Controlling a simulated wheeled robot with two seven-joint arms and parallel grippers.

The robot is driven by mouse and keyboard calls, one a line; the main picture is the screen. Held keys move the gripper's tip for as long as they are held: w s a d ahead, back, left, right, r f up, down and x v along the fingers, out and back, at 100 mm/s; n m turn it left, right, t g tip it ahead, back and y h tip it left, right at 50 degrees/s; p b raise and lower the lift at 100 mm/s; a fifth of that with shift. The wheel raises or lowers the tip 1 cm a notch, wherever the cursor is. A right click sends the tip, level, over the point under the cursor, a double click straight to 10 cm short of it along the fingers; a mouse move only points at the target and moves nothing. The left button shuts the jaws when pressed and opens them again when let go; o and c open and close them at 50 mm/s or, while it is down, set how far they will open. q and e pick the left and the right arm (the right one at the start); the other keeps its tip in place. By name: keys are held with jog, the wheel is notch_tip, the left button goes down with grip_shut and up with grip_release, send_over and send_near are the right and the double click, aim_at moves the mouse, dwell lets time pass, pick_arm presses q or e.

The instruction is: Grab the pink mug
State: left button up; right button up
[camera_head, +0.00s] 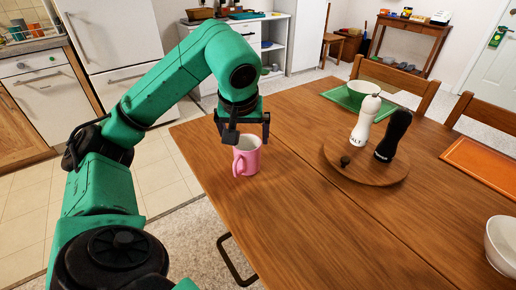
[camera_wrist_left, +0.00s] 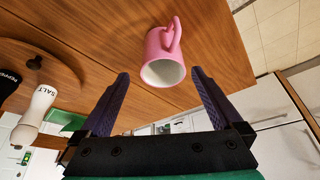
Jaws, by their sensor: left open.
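The pink mug (camera_head: 247,158) stands upright on the wooden table near its left edge in the head view, its handle toward the left and front. My left gripper (camera_head: 248,138) is just above and behind the mug, fingers pointing down. In the left wrist view the mug (camera_wrist_left: 164,55) lies beyond the fingertips, its opening facing the camera and its handle on the upper right. The two fingers of my left gripper (camera_wrist_left: 160,80) are spread wide, with nothing between them. My right gripper is not in view.
A round wooden board (camera_head: 372,172) on the table (camera_head: 300,230) carries a white salt mill (camera_head: 365,120) and a black pepper mill (camera_head: 393,137). The table in front of the mug is clear.

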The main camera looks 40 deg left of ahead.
aim_at(248, 160)
pick_arm(q)
jog(key=b+x, duration=0.1)
jog(key=x, duration=0.3)
jog(key=b+x, duration=0.1)
jog(key=x, duration=0.3)
jog(key=b+x, duration=0.1)
jog(key=x, duration=0.4)
jog(key=shift+s+f, duration=0.15)
jog(key=shift+s, duration=0.1)
jog(key=shift+d, duration=0.1)
jog(key=c, duration=1.3)
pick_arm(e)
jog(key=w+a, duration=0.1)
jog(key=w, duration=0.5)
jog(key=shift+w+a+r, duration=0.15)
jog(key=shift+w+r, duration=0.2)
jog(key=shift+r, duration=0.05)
pick_arm(q)
jog(key=shift+c, duration=0.2)
